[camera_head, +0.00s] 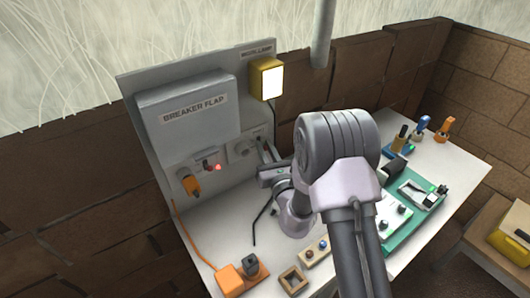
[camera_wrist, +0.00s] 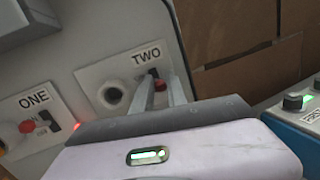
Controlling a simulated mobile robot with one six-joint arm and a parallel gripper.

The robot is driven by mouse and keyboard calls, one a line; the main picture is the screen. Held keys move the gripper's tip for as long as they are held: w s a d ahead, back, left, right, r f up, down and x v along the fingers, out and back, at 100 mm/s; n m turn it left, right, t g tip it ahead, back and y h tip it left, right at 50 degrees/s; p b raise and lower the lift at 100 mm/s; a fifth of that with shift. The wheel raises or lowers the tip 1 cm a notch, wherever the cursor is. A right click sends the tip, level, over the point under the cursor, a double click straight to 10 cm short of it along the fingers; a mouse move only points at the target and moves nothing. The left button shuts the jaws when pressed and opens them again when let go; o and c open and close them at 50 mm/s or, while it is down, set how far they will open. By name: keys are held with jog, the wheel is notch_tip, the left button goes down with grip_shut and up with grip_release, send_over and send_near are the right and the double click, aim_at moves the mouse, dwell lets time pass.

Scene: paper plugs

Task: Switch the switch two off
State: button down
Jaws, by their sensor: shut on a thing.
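The plate labelled TWO (camera_wrist: 120,75) is on the grey panel, with a round socket and a small dark switch two (camera_wrist: 153,72) under the label. My gripper (camera_wrist: 159,80) reaches up to this switch, with its two grey fingers closed on it. The fingers hide most of the switch, so its position cannot be told. A red part shows beside the right finger. In the head view, the plate (camera_head: 240,149) is partly hidden by my gripper (camera_head: 263,145).
The plate labelled ONE (camera_wrist: 30,115) has its own switch and a lit red light. A breaker flap (camera_head: 190,112) and a lit yellow work lamp (camera_head: 267,79) are on the panel. An orange plug (camera_head: 192,186) sits left; an orange block (camera_head: 229,281) and green tray (camera_head: 431,208) are on the table.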

jog(key=c, duration=1.3)
grip_release()
jog(key=shift+c, duration=0.2)
jog(key=shift+r, duration=0.1)
